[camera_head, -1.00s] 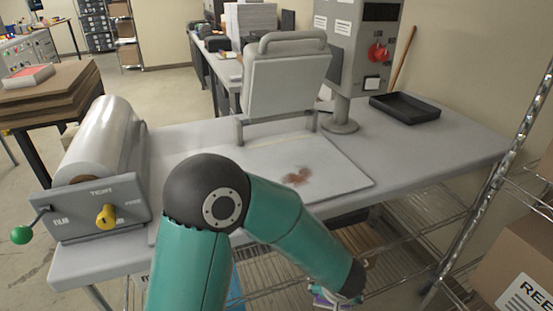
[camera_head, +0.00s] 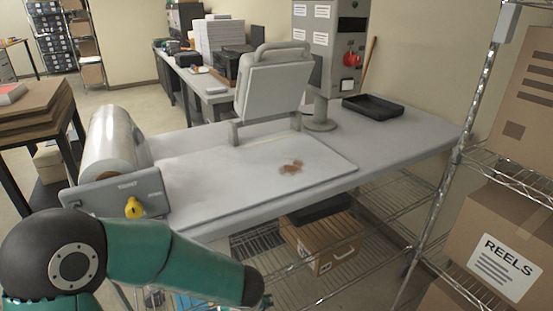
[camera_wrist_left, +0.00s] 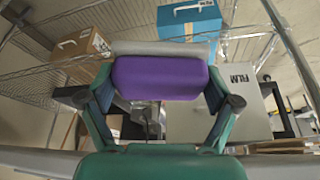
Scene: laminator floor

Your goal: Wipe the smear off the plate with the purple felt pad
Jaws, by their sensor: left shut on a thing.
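The plate (camera_head: 225,180) is a flat pale board on the grey table below the raised press head. A reddish-brown smear (camera_head: 291,167) lies on its right part. My left arm crosses the lower left of the head view, in front of the table; its gripper is almost wholly hidden or out of frame there. In the left wrist view my left gripper (camera_wrist_left: 159,88) is shut on the purple felt pad (camera_wrist_left: 160,75), which has a grey backing along one edge. The pad is apart from the plate. My right gripper is not in view.
The press head (camera_head: 272,88) stands tilted up behind the plate. A film roll (camera_head: 113,143) is at the table's left, a black tray (camera_head: 373,107) at the back right. A wire rack with a REELS box (camera_head: 497,262) stands right. A cardboard box (camera_head: 325,238) sits under the table.

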